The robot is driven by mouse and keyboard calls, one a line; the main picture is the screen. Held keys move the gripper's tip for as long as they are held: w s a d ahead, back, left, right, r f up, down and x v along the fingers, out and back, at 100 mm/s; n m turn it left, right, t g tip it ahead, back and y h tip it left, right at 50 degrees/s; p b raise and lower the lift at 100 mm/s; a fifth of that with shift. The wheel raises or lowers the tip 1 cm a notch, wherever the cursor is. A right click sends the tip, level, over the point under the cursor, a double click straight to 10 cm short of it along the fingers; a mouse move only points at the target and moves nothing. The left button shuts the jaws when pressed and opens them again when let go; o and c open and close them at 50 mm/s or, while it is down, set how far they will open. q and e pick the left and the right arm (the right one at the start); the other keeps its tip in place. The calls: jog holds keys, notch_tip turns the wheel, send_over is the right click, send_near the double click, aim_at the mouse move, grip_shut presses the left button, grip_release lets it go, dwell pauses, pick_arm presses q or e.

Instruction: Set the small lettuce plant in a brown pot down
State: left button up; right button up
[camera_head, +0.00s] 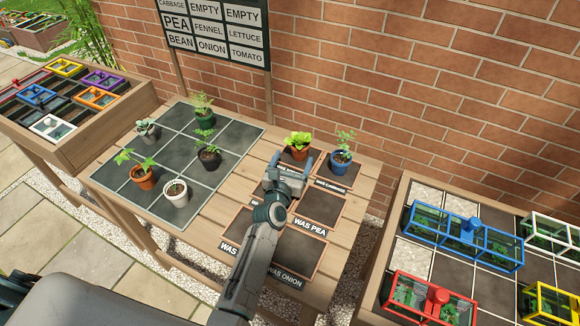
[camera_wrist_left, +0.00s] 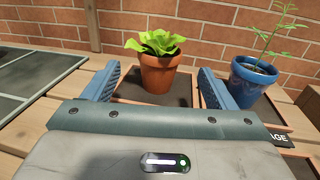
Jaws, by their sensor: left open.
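The lettuce plant in a brown pot (camera_head: 298,150) stands upright on a dark, wood-framed square at the back of the wooden table. It also shows in the left wrist view (camera_wrist_left: 158,70). My left gripper (camera_head: 291,166) is open just in front of the pot. In the left wrist view its blue fingers (camera_wrist_left: 158,88) stand on either side of the pot, with gaps between them and it. The square under the pot is partly hidden by the gripper. My right gripper is not in view.
A blue pot with a plant (camera_head: 341,160) stands close right of the lettuce pot. Several potted plants stand on the dark grid mat (camera_head: 238,137) to the left. A sign (camera_head: 213,28) and brick wall are behind. Framed squares such as the "was pea" one (camera_head: 318,210) are bare.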

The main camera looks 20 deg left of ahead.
pick_arm(q)
jog(key=shift+s, duration=1.2)
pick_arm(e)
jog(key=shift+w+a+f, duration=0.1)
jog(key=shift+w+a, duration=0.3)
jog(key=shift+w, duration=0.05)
